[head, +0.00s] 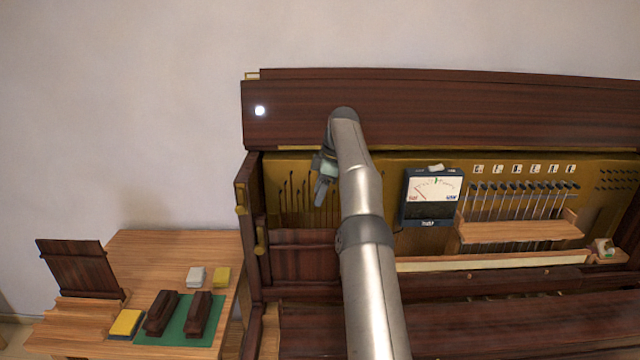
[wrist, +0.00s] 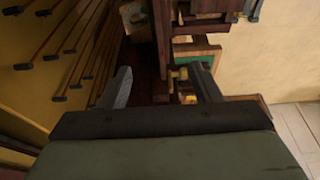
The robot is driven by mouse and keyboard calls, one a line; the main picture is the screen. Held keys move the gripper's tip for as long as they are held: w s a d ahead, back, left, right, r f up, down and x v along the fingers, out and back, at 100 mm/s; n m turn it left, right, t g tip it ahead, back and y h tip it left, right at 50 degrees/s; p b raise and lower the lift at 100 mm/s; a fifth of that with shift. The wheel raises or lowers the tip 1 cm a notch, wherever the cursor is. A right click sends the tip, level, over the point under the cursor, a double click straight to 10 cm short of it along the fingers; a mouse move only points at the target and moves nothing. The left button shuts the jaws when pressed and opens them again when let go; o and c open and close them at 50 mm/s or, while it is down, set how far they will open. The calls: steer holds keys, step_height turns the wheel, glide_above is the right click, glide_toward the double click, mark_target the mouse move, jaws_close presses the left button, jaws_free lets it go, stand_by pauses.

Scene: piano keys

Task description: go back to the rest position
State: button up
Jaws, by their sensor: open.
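My arm rises in front of the open upright piano (head: 420,100), and my gripper (head: 320,190) hangs before the left part of its inside in the head view. In the wrist view my gripper (wrist: 165,88) has its two fingers wide apart with nothing between them. Beyond the fingers lie dark wooden piano parts and part of the side table. My arm hides part of the piano's middle in the head view.
A tuning meter (head: 432,197) and a wooden rack (head: 520,232) with several pins are right of my arm. A side table (head: 165,245) at left bears two dark brown blocks on a green mat (head: 183,339), yellow and white blocks and a dark panel (head: 80,269).

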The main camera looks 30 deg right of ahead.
steer(key=shift+r, duration=0.1)
stand_by(0.6)
steer(key=s+a+r+m+h, duration=0.1)
steer(key=s+a+r, duration=0.15)
steer(key=a, duration=0.25)
steer(key=s+a+r+m, duration=0.1)
steer(key=a+r, duration=0.2)
steer(key=a, duration=0.3)
steer(key=s+a+m+h, duration=0.1)
steer(key=s+a+m, duration=0.3)
steer(key=s+a, duration=0.5)
steer(key=s+a+f+m, duration=0.1)
steer(key=s+f+m, duration=0.1)
steer(key=s, duration=0.8)
steer(key=s+a+f+m, duration=0.2)
steer(key=s+f, duration=0.3)
steer(key=s, duration=0.6)
steer(key=s+a+f+m+h, duration=0.1)
steer(key=s+f, duration=0.3)
steer(key=s, duration=0.6)
steer(key=shift+s+a+f+m+g, duration=0.15)
steer(key=shift+s+a+m+g, duration=0.15)
steer(key=shift+m, duration=0.6)
steer(key=shift+c, duration=0.4)
